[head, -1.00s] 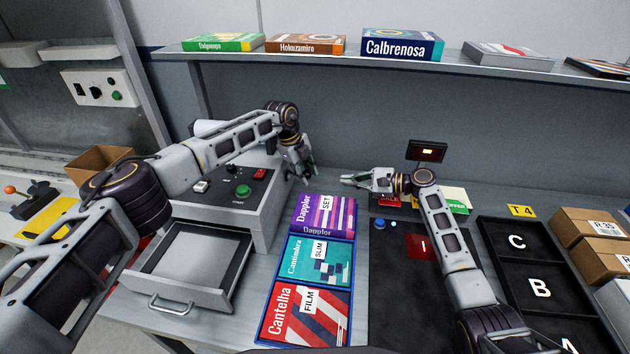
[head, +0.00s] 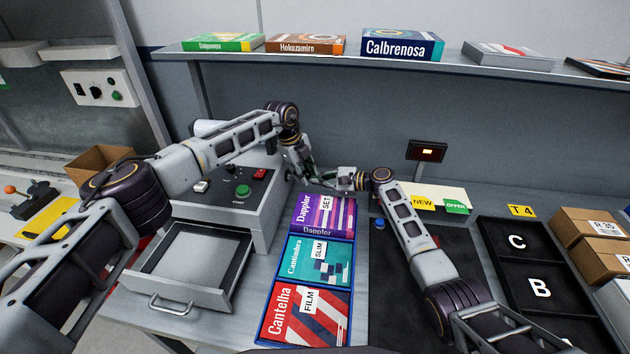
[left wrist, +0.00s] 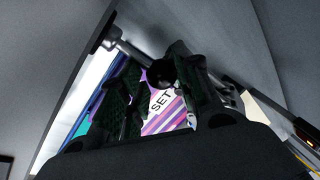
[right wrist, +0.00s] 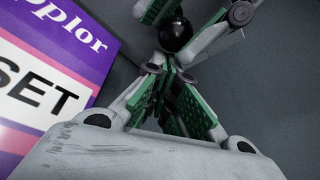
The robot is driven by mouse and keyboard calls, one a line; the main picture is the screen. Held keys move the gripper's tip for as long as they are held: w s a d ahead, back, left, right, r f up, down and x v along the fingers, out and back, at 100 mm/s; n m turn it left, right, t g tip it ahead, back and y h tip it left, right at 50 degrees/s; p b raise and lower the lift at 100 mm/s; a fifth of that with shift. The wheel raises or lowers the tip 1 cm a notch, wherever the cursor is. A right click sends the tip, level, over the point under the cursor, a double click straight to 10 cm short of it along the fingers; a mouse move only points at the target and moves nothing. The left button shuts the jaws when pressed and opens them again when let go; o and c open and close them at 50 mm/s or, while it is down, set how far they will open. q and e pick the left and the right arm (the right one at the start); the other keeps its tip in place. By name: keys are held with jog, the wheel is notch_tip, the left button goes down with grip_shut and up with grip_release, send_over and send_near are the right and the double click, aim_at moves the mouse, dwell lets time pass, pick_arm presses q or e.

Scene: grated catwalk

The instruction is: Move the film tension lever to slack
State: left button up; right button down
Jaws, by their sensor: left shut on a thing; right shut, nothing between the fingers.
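The film tension lever shows in the left wrist view as a round black knob (left wrist: 163,73) with a grey rod. The knob also shows in the right wrist view (right wrist: 175,35), between green-padded fingers. My left gripper (head: 300,172) is shut on the knob, behind the purple SET box. In the head view the grippers hide the lever, and its angle cannot be told. My right gripper (right wrist: 185,105) is shut and empty, close beside the left gripper and the knob. In the head view it reaches in from the right (head: 325,180).
A grey control box (head: 225,200) stands left, above an open drawer (head: 190,265). A small display (head: 427,151) is behind.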

pick_arm(q)
jog(key=shift+w+d+r, duration=0.1)
jog(key=shift+w+r, duration=0.1)
jog(key=shift+r, duration=0.15)
pick_arm(e)
jog(key=shift+w+a+f, duration=0.1)
jog(key=shift+w+a, duration=0.05)
jog(key=shift+a, duration=0.2)
pick_arm(q)
jog(key=shift+f, duration=0.1)
pick_arm(e)
jog(key=shift+s+a+r, duration=0.15)
jog(key=shift+s+r, duration=0.05)
jog(key=shift+r, duration=0.7)
pick_arm(q)
jog(key=o, duration=0.6)
pick_arm(e)
jog(key=shift+r, duration=0.1)
pick_arm(q)
jog(key=o, duration=0.3)
jog(key=shift+f, duration=0.2)
jog(key=shift+o, duration=0.2)
jog(key=shift+f, duration=0.15)
pick_arm(e)
jog(key=shift+w+d+f, duration=0.1)
jog(key=shift+d+f, duration=0.1)
jog(key=shift+f, duration=0.1)
pick_arm(q)
jog(key=shift+r, duration=0.2)
